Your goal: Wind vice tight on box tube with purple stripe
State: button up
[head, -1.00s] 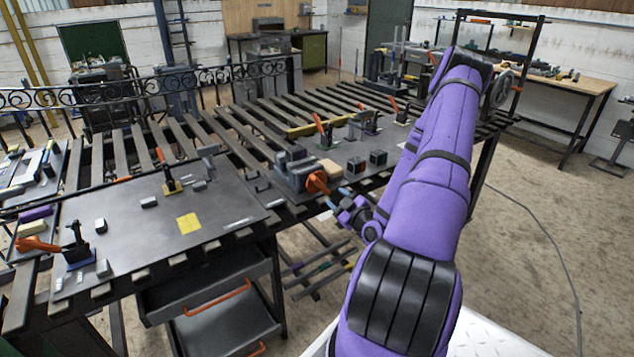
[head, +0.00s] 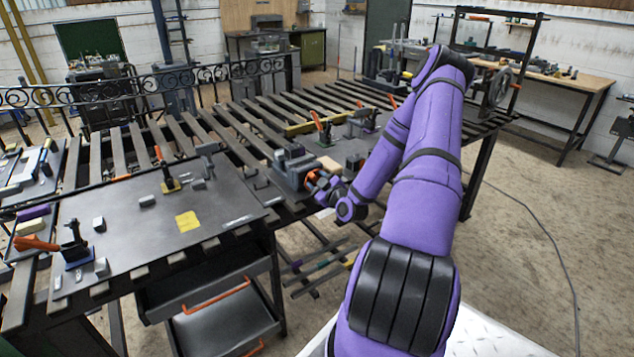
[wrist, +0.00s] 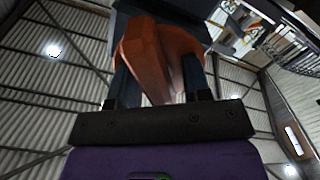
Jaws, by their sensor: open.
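The grey vice (head: 292,167) stands at the front edge of the slatted bench, with an orange handle (head: 311,178) facing me. In the wrist view the orange handle (wrist: 148,55) lies between my two dark fingers, close up. My gripper (head: 322,184) is at the handle, and it also shows in the wrist view (wrist: 158,85). It is open; I cannot tell whether a finger touches the handle. I cannot make out a box tube with a purple stripe; the vice's jaws are too small to read and partly hidden.
A dark plate (head: 150,225) with a yellow square (head: 187,222), small grey blocks and orange-handled clamps lies left of the vice. Another clamp (head: 322,128) stands behind it. My arm covers the bench's right part.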

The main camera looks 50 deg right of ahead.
grip_shut()
jog(key=shift+m, duration=0.3)
jog(key=m, duration=0.3)
jog(key=shift+m, duration=0.3)
jog(key=shift+d+m, duration=0.1)
jog(key=shift+m, duration=1.6)
grip_release()
